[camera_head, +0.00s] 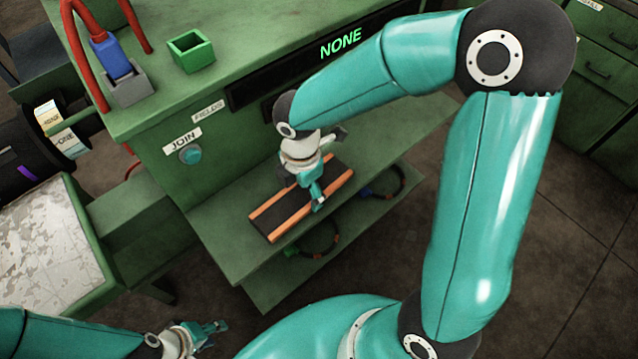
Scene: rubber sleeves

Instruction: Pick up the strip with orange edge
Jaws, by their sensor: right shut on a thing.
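A dark strip with orange edges (280,221) lies on the green shelf (225,232) at the front of the machine, slanting up to the right. My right gripper (318,203) reaches down onto the strip and is shut on its near orange edge, right of the middle. The gripper and wrist hide part of the strip. My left gripper (215,334) is low at the bottom left, apart from the shelf, empty, with its fingers looking spread.
A JOIN button (190,155) sits on the machine's front panel, and a display reading NONE (341,43) is above. A green open box (191,50) and a blue plug in a grey holder (118,62) stand on top. Cables with rings (318,243) lie below the shelf.

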